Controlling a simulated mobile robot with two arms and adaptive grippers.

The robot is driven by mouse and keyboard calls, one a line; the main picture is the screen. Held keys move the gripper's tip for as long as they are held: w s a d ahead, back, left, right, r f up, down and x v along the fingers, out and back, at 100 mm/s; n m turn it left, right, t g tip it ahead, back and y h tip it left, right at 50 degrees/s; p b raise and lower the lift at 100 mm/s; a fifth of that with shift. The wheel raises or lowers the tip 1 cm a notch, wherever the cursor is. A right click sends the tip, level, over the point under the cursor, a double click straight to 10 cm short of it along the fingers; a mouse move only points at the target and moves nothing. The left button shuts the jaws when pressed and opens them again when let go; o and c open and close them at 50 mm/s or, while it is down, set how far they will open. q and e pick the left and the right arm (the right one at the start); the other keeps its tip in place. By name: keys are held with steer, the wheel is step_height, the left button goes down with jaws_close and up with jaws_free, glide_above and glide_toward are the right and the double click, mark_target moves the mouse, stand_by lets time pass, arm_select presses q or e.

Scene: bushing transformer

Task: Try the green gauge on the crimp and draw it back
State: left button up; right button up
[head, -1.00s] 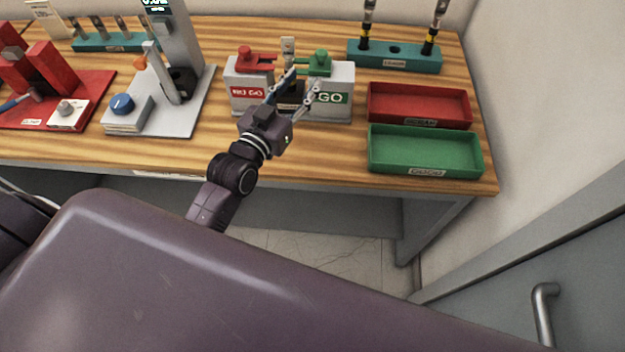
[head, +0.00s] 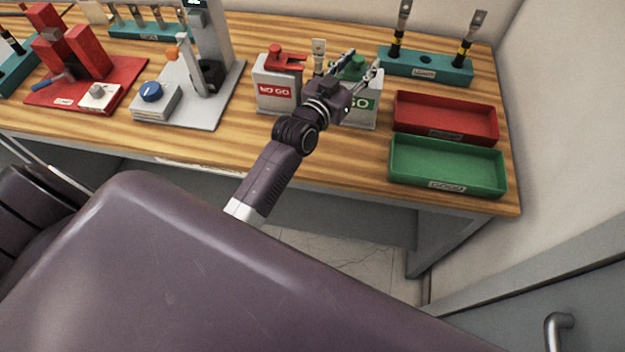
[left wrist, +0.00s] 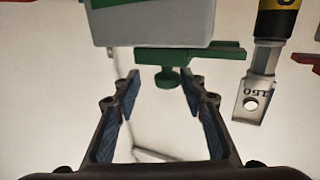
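The green gauge (head: 350,68) rests on the grey GO block (head: 366,108). In the left wrist view, where things appear upside down, its green bar and knob (left wrist: 167,78) show by the grey block. My left gripper (head: 363,62) is open over the GO block, its blue-padded fingers (left wrist: 160,88) on either side of the knob with gaps. The crimp lug (head: 319,46) stands upright between the two blocks, and it shows with a yellow and black sleeve in the left wrist view (left wrist: 252,98). My right gripper is out of view.
The red gauge (head: 286,55) sits on the NO GO block (head: 276,98) to the left. A red tray (head: 445,130) and a green tray (head: 447,187) lie at right, below a teal rack (head: 425,75) with lugs. A grey measuring stand (head: 215,95) is further left.

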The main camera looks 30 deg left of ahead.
arm_select(q)
steer(key=s+f+g, duration=0.2)
steer(key=s+f, duration=0.1)
steer(key=s, duration=0.2)
steer(key=s+d+f+g+b, duration=0.1)
steer(key=s+f, duration=0.2)
steer(key=s, duration=0.2)
steer(key=s+d+f+m+g, duration=0.1)
steer(key=s+f+g, duration=0.1)
steer(key=s+f, duration=0.2)
steer(key=shift+s+f+g+h, duration=0.1)
steer(key=shift+s+g+h, duration=0.2)
steer(key=shift+s, duration=0.4)
steer(key=s+f+g+y, duration=0.1)
steer(key=s+f+g, duration=0.3)
steer(key=s, duration=0.8)
step_height(320, 180, down, 2)
steer(key=shift+a+f+g, duration=0.2)
steer(key=shift+g, duration=0.2)
